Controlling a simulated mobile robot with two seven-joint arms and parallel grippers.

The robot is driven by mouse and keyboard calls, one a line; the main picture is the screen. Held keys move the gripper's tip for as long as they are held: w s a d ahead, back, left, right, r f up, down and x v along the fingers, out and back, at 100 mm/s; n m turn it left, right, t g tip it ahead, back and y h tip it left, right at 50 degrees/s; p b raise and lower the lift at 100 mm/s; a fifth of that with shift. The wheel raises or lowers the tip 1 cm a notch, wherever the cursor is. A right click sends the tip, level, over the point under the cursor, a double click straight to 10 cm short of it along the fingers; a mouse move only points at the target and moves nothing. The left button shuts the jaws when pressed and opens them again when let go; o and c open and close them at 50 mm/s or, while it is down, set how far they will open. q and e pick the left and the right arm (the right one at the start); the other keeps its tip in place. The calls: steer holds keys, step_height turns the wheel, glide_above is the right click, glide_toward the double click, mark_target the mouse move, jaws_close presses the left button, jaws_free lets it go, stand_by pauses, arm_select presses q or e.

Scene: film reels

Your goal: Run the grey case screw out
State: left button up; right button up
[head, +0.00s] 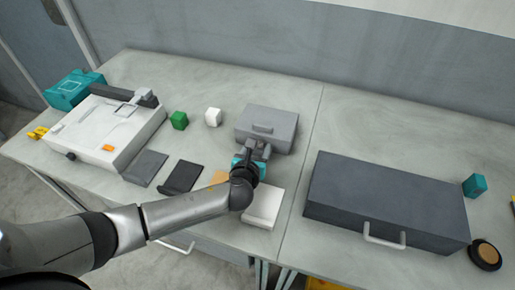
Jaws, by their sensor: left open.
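The grey case (283,123) stands at the back middle of the table, with a raised block on its top. No separate screw can be made out on it. My left gripper (258,151) is at the near side of the case, its fingers pointing at it. The fingers are open, and I cannot tell whether they touch the case. My left arm comes in from the lower left, and its wrist hides what lies just in front of the case. A teal thing (236,161) shows partly beside the gripper. My right gripper is not in view.
A white machine (92,140) and a teal box (72,90) stand at left. Flat dark pieces (147,167) lie in front. A large dark box (345,185) with a handle fills the right.

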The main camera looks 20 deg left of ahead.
arm_select(q)
jaws_close()
stand_by(0.4)
